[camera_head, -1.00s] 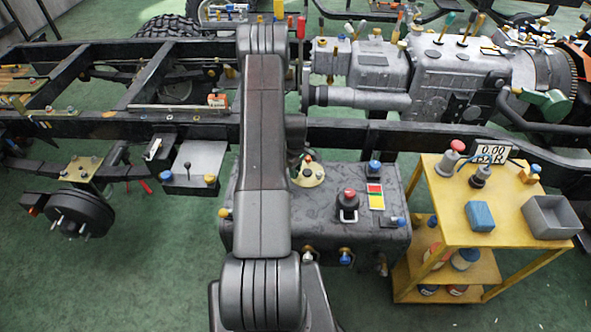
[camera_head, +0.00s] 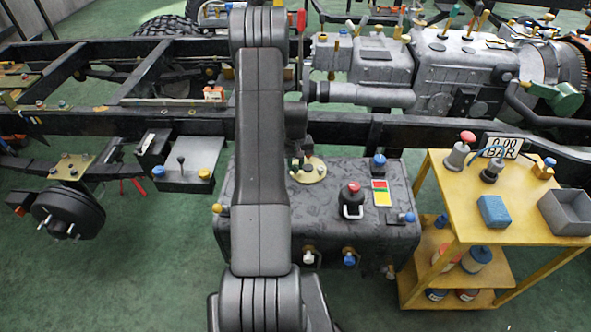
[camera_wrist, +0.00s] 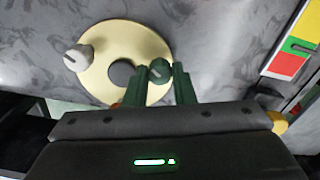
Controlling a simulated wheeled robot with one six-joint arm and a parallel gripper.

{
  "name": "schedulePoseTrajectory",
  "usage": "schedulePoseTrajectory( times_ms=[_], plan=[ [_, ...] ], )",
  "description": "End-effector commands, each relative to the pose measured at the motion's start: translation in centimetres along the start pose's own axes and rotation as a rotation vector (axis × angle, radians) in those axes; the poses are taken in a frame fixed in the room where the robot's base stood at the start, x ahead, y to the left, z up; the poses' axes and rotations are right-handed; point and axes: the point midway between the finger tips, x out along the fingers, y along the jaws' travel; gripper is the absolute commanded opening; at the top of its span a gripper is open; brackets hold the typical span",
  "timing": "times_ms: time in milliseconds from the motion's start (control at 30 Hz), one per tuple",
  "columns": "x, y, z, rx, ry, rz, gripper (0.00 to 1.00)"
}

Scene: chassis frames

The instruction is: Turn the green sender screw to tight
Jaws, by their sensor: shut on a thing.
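The green sender screw (camera_wrist: 160,69) is a small round dark green head with a paler bar across it. It sits at the right side of a cream round sender plate (camera_wrist: 105,42) with a dark grey centre. My gripper (camera_wrist: 160,78) has its two green fingers on either side of the screw and is shut on it. In the head view the plate (camera_head: 312,175) lies on top of the dark grey tank (camera_head: 265,195). My arm and gripper hide part of the plate there, and the screw cannot be made out.
A grey-white screw (camera_wrist: 76,57) stands at the plate's left. A red-topped knob (camera_head: 351,194), a blue cap (camera_head: 378,162) and a red-yellow-green label (camera_head: 381,193) are on the tank to the right. A yellow cart (camera_head: 470,225) stands close to the tank's right.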

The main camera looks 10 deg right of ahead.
Motion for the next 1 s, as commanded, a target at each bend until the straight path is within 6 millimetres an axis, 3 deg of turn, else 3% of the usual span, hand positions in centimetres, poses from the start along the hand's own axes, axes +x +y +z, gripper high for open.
schedulePoseTrajectory(
  times_ms=[700, 1000],
  plan=[
    [0.09, 0.04, -0.09, 0.668, 0.003, 0.000, 0.00],
    [-0.03, 0.05, -0.12, 0.869, 0.004, -0.001, 0.00]
  ],
)
